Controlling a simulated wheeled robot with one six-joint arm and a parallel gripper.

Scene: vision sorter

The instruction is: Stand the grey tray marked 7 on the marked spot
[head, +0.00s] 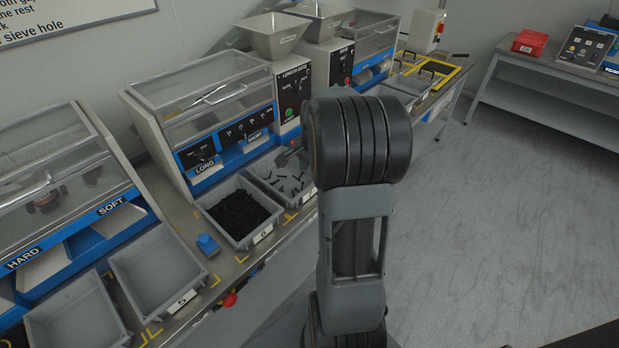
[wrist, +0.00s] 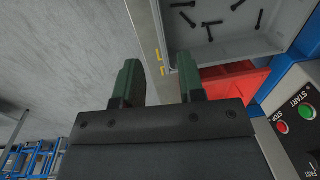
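A grey tray (head: 258,171) holding several loose black bolts stands on the bench right of the tray marked 6. My arm hides its right part, and I cannot read its number. A grey tray with black bolts also shows in the wrist view (wrist: 280,48), at the upper right. My gripper (wrist: 160,80) is open, its two green fingers apart with nothing between them. The right finger is close to the tray's near corner; I cannot tell whether it touches. In the head view my arm hides most of the gripper. I cannot tell which spot is the marked one.
The tray marked 6 (head: 220,227), full of black pieces, and the empty tray marked 5 (head: 130,272) stand to the left. A blue block (head: 208,245) lies between them. Yellow corner marks line the bench edge. A red part (wrist: 235,80) and a START/STOP panel (wrist: 297,112) are close right of my gripper.

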